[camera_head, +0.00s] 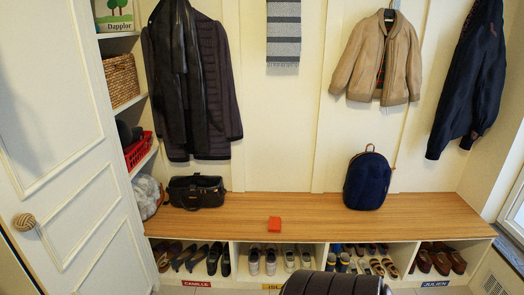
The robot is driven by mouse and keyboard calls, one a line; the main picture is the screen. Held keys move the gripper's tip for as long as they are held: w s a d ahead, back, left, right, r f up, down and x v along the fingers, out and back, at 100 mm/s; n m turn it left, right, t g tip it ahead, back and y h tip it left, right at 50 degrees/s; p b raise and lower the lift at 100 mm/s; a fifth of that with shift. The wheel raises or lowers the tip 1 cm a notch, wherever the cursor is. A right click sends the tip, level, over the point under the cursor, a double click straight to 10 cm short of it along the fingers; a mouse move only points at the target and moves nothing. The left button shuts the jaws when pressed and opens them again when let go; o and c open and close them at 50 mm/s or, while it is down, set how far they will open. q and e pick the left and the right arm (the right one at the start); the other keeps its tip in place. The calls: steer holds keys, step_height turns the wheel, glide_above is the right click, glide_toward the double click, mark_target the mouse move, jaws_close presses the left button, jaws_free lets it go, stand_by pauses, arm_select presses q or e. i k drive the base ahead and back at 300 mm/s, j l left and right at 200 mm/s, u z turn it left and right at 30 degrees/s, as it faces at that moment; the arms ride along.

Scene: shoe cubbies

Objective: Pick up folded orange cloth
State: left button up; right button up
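The folded orange cloth (274,224) is a small red-orange block shape lying flat on the wooden bench top (310,208), near its front edge and about the middle. Nothing touches it and nothing covers it. Neither of my grippers shows in the head view. A dark ribbed rounded shape sticks up at the bottom edge; I cannot tell what it is.
A black bag (196,192) stands on the bench at left, a navy backpack (367,180) to the right of the cloth. Cubbies with shoes (271,259) lie under the bench. Coats hang above. A white door (60,150) stands at left. The bench around the cloth is clear.

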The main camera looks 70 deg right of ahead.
mark_target(274, 222)
steer(key=z, duration=2.35)
steer(key=i+j+z, duration=0.2)
steer(key=z, duration=0.2)
steer(key=i+j+z, duration=0.25)
steer(key=z, duration=0.2)
steer(key=i+j, duration=0.15)
steer(key=j, duration=0.2)
steer(key=i+j+z, duration=0.1)
steer(key=j, duration=0.3)
steer(key=i+j, duration=0.25)
steer(key=i+j+z, duration=0.1)
steer(key=j, duration=0.4)
steer(key=i+j, duration=0.2)
steer(key=j, duration=0.15)
